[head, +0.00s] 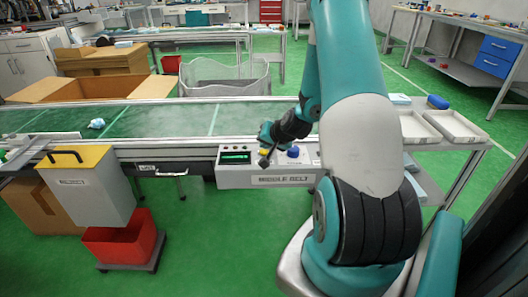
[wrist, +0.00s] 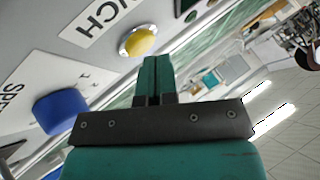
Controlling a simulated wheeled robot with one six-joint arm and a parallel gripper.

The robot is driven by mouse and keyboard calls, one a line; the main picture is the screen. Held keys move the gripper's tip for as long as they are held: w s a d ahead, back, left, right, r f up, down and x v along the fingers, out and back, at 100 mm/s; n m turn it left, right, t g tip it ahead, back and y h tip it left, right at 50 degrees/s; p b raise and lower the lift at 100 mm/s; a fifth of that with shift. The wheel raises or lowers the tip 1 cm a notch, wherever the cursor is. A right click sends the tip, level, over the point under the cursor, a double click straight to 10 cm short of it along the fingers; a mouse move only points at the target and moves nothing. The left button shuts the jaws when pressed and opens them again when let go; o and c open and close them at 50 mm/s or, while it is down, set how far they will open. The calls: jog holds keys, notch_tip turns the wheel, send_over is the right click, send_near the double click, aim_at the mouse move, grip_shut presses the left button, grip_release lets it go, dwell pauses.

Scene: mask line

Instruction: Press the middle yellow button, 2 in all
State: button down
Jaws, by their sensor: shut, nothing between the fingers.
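The yellow button (wrist: 140,41) is a round dome in a pale ring on the panel, beside a label ending in "CH". In the head view the yellow button (head: 263,151) shows only in small part beside my gripper. My gripper (wrist: 157,60) has its two teal fingers together with nothing between them. In the wrist view the fingertips lie just to the lower right of the yellow button; I cannot tell the gap in depth.
A reject bin (head: 85,190) stands at left.

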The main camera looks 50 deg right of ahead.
aim_at(266, 151)
jog(key=shift+f+b, duration=0.35)
jog(key=shift+f, duration=0.1)
jog(key=shift+r, duration=0.15)
dwell(0.4)
jog(key=shift+r+p, duration=0.75)
notch_tip(266, 151, up, 5)
jog(key=p, duration=0.4)
dwell(2.4)
